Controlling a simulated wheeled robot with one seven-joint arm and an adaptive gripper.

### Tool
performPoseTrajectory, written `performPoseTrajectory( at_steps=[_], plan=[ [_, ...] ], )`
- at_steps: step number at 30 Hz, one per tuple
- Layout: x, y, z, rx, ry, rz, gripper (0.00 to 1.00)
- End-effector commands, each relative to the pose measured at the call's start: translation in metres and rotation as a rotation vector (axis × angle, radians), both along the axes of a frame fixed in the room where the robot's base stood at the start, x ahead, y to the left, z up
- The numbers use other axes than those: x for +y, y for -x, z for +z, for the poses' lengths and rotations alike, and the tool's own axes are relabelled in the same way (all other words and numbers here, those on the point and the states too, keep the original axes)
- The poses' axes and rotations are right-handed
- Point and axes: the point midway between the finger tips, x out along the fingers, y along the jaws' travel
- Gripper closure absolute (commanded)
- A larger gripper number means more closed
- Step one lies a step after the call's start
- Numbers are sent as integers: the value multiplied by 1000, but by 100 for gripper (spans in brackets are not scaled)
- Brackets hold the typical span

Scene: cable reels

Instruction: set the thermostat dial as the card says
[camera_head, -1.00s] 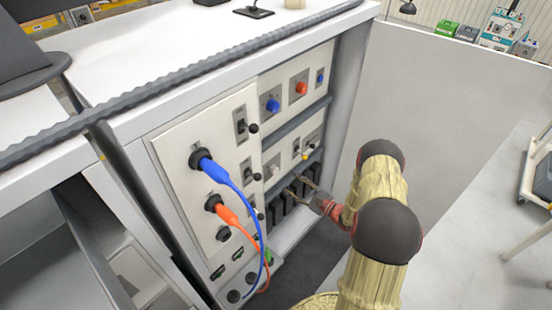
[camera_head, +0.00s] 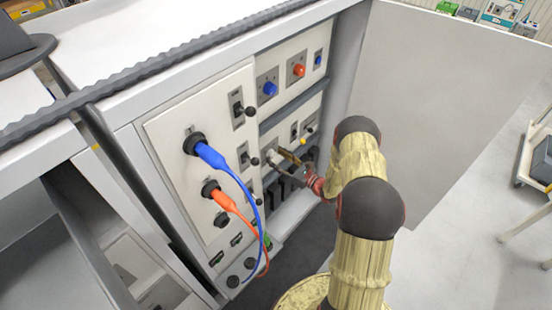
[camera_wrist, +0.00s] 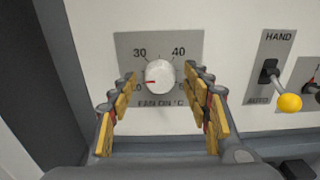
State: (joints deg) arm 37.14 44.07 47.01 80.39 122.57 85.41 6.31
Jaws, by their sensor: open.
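The thermostat dial (camera_wrist: 160,77) is a white round knob on a grey plate (camera_wrist: 190,47), seen in the wrist view. The plate reads 30 and 40 above and "FAN ON °C" below; the lower numbers are partly hidden by my fingers. A red pointer mark on the knob points left. My gripper (camera_wrist: 163,95) is open, with one yellow-padded finger on each side of the knob; I cannot tell whether they touch it. In the head view my gripper (camera_head: 285,164) is at the lower row of the cabinet panel, largely covering the dial. No card is readable in these frames.
Right of the dial, a HAND/AUTO lever switch (camera_wrist: 272,72) with a yellow ball tip stands out. Blue (camera_head: 269,88) and red (camera_head: 298,70) knobs sit above. Blue (camera_head: 212,156) and orange (camera_head: 224,201) plugs with hanging cables are at the left.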

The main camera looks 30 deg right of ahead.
Motion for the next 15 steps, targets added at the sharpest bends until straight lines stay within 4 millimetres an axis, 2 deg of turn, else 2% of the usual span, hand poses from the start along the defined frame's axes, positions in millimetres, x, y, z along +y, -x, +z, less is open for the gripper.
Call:
performPoseTrajectory(
  at_steps=[4,11,15],
  plan=[
    [3,-8,0,0,0,-1,51],
    [3,-9,0,0,0,-1,51],
    [3,-9,0,0,0,-1,58]
  ],
)
